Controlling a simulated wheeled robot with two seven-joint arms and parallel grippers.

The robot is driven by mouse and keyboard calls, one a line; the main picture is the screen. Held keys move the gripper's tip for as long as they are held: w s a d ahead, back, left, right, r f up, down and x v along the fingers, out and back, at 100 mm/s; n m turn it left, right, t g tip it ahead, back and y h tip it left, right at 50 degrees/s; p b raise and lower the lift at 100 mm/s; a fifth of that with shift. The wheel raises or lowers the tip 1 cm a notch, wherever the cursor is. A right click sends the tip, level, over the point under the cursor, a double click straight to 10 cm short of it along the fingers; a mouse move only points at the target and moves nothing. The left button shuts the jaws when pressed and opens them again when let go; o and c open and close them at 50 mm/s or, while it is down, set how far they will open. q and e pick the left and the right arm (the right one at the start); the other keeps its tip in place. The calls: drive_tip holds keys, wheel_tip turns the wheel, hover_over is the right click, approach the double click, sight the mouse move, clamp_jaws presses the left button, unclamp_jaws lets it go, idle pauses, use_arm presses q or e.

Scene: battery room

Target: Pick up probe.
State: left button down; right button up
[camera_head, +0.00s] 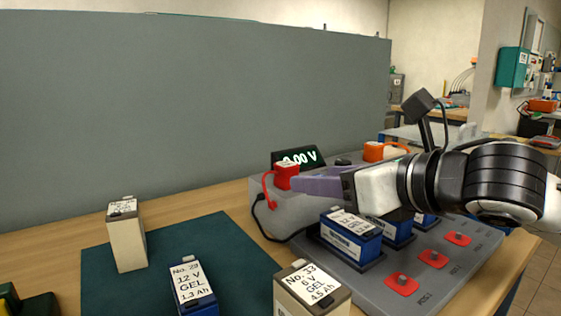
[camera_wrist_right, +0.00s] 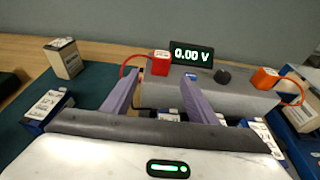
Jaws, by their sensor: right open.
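A red probe (camera_head: 287,176) with a red cable sits on the grey meter box (camera_head: 260,219), in front of the display (camera_head: 280,156). It also shows in the wrist view (camera_wrist_right: 161,63), upright and centred between my fingertips, seemingly just beyond them. An orange probe (camera_head: 385,150) sits at the box's other end, also in the wrist view (camera_wrist_right: 265,78). My right gripper (camera_head: 297,185) is open and empty, its purple fingers (camera_wrist_right: 158,79) pointing at the red probe. In the head view the fingertips overlap the probe's edge; contact cannot be told. My left gripper is not in view.
Blue batteries (camera_head: 350,234) stand in a grey rack with red pads (camera_head: 432,259) below my right arm. Loose batteries (camera_head: 127,236) stand on and beside a dark green mat (camera_head: 232,250). A tall grey panel (camera_head: 180,110) closes off the back.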

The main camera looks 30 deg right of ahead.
sight(286, 175)
drive_tip(key=p+x, duration=0.5)
drive_tip(key=x, duration=0.3)
drive_tip(key=shift+w+f, duration=0.15)
drive_tip(key=shift+w, duration=0.45)
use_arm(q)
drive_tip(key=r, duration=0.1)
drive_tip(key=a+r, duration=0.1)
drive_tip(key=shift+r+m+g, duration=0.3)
use_arm(e)
drive_tip(key=shift+c, duration=0.3)
drive_tip(key=c, duration=1.1)
